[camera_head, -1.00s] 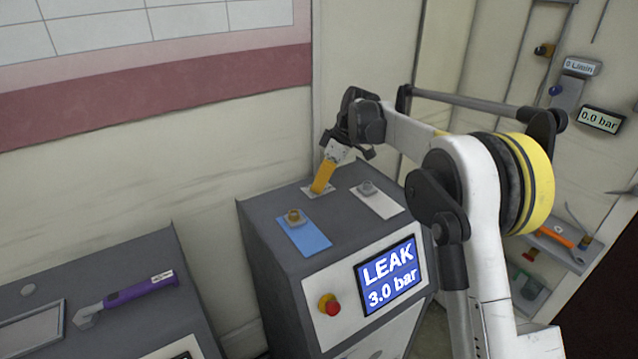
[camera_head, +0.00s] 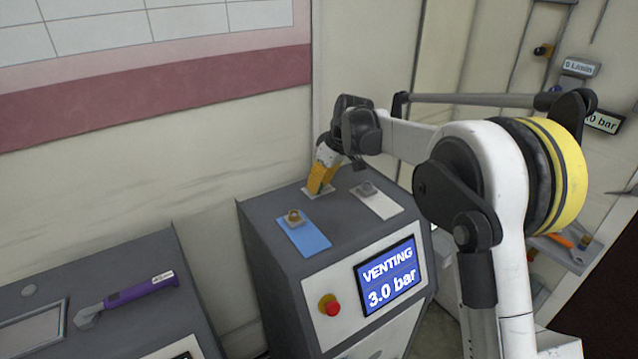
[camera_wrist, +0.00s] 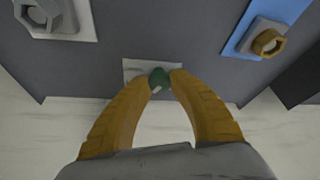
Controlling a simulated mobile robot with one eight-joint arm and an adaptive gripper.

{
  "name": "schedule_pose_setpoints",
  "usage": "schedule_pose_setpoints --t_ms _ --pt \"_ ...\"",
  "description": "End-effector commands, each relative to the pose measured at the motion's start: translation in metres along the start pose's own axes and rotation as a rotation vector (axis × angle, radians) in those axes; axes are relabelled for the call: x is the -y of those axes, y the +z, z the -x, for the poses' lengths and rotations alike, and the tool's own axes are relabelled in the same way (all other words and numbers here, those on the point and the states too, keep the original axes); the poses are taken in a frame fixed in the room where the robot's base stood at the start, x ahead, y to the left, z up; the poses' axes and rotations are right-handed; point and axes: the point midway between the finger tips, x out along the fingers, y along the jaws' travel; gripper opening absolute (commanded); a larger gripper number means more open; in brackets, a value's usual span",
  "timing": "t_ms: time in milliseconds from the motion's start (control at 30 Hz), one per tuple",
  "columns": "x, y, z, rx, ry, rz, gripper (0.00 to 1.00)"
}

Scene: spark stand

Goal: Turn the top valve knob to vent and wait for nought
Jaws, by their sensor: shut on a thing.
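My gripper (camera_head: 322,180) reaches down to the top of the grey test stand (camera_head: 285,255), at the back of its top face. In the wrist view, its yellow fingers (camera_wrist: 160,80) are shut on a small dark green knob (camera_wrist: 159,77) on a light plate (camera_wrist: 136,69). The head view hides the knob behind the fingers. The stand's display (camera_head: 389,277) reads "VENTING 3.0 bar".
A brass fitting (camera_head: 294,216) stands on a blue plate (camera_head: 312,241), and a grey fitting (camera_head: 367,188) on a white plate (camera_head: 384,207). A red button (camera_head: 331,306) is on the front. A purple-handled tool (camera_head: 141,290) lies on the left bench. The wall is close behind.

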Motion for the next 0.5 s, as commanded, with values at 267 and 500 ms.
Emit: schedule_pose_setpoints --t_ms 267,500 --pt "0.0024 -0.0003 -0.0008 0.001 0.099 -0.237 0.00" --pt "0.0032 -0.0008 -0.0006 0.001 0.186 -0.448 0.00"
